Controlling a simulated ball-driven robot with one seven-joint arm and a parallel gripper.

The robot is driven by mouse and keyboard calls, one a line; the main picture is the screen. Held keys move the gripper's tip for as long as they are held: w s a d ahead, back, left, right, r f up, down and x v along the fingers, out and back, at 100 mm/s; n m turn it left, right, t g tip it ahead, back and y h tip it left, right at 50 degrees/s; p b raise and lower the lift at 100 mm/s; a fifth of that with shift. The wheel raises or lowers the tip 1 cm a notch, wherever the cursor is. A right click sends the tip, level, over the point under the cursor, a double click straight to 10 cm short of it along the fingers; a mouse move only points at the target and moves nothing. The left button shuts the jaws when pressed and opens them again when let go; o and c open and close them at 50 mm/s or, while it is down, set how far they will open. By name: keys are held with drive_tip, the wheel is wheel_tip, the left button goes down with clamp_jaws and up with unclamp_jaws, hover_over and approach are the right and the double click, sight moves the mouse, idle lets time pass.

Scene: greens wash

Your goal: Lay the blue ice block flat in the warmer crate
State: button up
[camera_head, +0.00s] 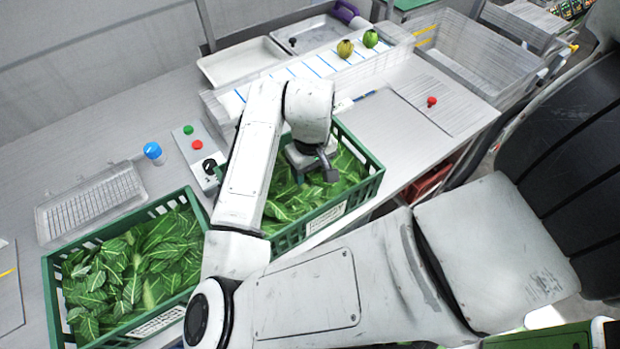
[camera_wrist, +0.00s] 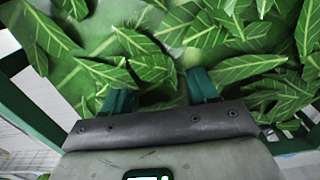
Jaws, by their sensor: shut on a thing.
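Two green crates of leafy greens stand side by side, a left crate (camera_head: 50,290) and a right crate (camera_head: 362,190). Nothing in view tells which is warmer. My gripper (camera_head: 312,172) is over the right crate, low at its leaves. In the wrist view my gripper's two teal fingers (camera_wrist: 160,96) stand apart, their tips down among the leaves (camera_wrist: 235,68). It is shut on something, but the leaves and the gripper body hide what. I cannot make out the blue ice block in either view.
A panel with green and red buttons (camera_head: 190,140) and a blue-capped container (camera_head: 153,152) stand behind the crates. A wire-bottomed tray (camera_head: 90,208) is at left.

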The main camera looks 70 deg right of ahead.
sight(311, 176)
drive_tip(key=shift+f, duration=1.4)
drive_tip(key=shift+f, duration=0.15)
drive_tip(key=o, duration=1.1)
drive_tip(key=shift+o, duration=0.2)
wheel_tip(311, 176, up, 12)
drive_tip(key=shift+r, duration=0.2)
drive_tip(key=shift+s, duration=0.1)
